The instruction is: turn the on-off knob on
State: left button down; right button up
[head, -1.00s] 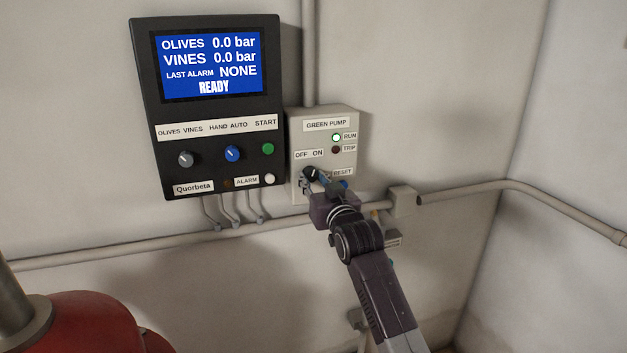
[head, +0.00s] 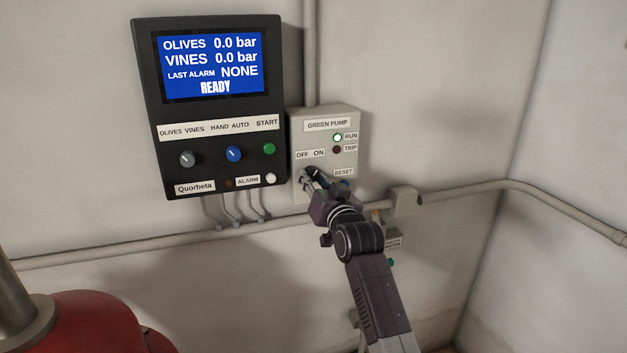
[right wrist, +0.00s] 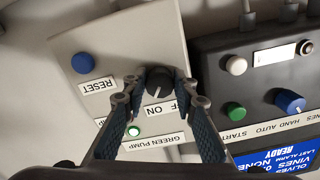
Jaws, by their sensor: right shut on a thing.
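The on-off knob (right wrist: 160,84) is black with a white pointer line and sits on the grey GREEN PUMP box (head: 346,114), under the OFF and ON labels. My right gripper (right wrist: 160,88) is shut on the knob, one finger on each side. In the right wrist view, which is upside down, the pointer line leans toward the ON label (right wrist: 154,111). In the head view my right gripper (head: 313,180) largely hides the knob. The green RUN lamp (head: 337,138) is lit and the TRIP lamp (head: 337,149) is dark. My left gripper is not in view.
A black controller (head: 208,110) with a blue READY screen hangs close beside the pump box. The blue RESET button (right wrist: 82,63) is near my fingers. A conduit (head: 460,192) runs below, and a red rounded body (head: 80,325) stands at lower left.

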jog(key=o, duration=1.2)
jog(key=shift+c, duration=0.2)
jog(key=v, duration=1.2)
